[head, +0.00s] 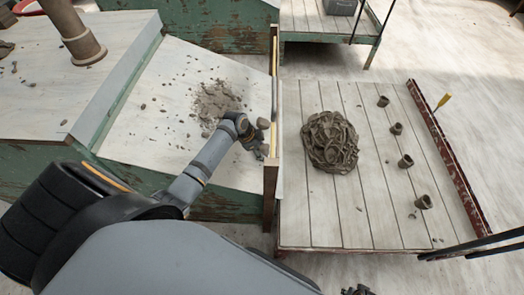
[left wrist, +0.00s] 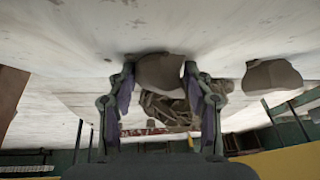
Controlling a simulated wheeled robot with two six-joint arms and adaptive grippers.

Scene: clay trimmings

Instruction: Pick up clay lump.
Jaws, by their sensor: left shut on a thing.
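My left gripper (head: 257,146) is at the right edge of the pale sloping board, low beside the upright wooden edge. In the left wrist view its fingers (left wrist: 160,100) are shut on a rounded grey-brown clay lump (left wrist: 160,72), one finger on each side. In the head view this lump (head: 264,150) shows only in small part at the fingertips. A second clay lump (head: 263,123) lies just beyond the gripper, apart from it; it also shows at right in the left wrist view (left wrist: 271,77). A dark piece at the head view's bottom edge may be my right gripper; its state is unclear.
Crumbled clay (head: 215,101) and scattered bits lie on the board (head: 150,145). To the right, a slatted cart (head: 300,225) carries a heap of clay coils (head: 330,141) and several small clay cylinders (head: 405,161). A wooden upright (head: 271,190) stands between board and cart.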

